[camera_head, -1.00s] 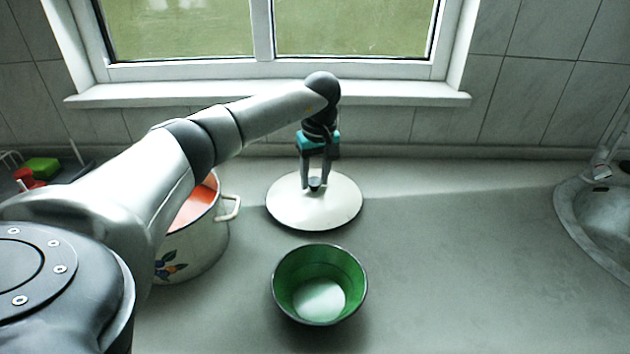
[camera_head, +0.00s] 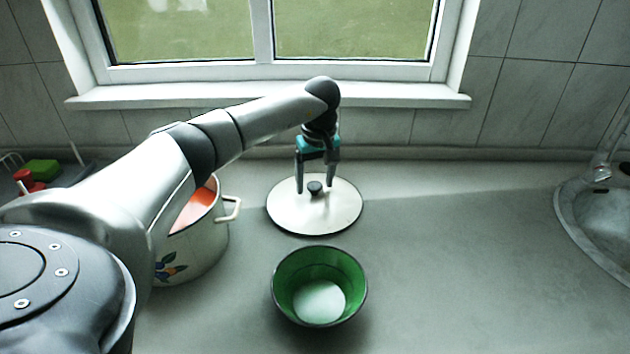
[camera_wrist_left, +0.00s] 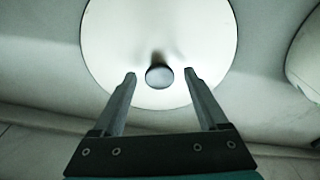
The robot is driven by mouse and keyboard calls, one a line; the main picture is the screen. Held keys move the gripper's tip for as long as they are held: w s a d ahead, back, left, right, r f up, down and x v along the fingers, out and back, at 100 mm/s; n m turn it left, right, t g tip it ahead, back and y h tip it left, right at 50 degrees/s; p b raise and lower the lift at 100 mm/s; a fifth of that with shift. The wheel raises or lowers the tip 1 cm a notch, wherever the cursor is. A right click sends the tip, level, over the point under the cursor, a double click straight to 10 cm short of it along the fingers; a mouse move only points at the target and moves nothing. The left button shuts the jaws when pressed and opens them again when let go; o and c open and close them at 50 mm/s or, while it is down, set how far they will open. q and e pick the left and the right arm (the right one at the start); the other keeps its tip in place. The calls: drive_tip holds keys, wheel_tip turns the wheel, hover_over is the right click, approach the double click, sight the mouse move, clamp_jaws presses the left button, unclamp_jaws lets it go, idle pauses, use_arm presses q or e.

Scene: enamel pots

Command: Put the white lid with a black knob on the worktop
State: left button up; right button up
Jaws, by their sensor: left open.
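In the left wrist view the lid (camera_wrist_left: 200,40) fills the top middle, and the knob (camera_wrist_left: 159,76) shows just beyond and between the open fingertips (camera_wrist_left: 160,76), touching neither. My right gripper is not in view.
A white pot (camera_head: 205,245) with an orange inside stands left of the lid, partly behind my arm. A green bowl (camera_head: 320,285) stands in front of the lid. A sink (camera_head: 600,225) is at the right edge. The worktop between bowl and sink is clear.

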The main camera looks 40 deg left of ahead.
sight(318, 199)
use_arm(q)
wheel_tip(318, 199, up, 12)
drive_tip(key=d+p, duration=0.1)
drive_tip(key=p, duration=0.1)
drive_tip(key=shift+s+d, duration=0.3)
drive_tip(key=shift+s, duration=0.1)
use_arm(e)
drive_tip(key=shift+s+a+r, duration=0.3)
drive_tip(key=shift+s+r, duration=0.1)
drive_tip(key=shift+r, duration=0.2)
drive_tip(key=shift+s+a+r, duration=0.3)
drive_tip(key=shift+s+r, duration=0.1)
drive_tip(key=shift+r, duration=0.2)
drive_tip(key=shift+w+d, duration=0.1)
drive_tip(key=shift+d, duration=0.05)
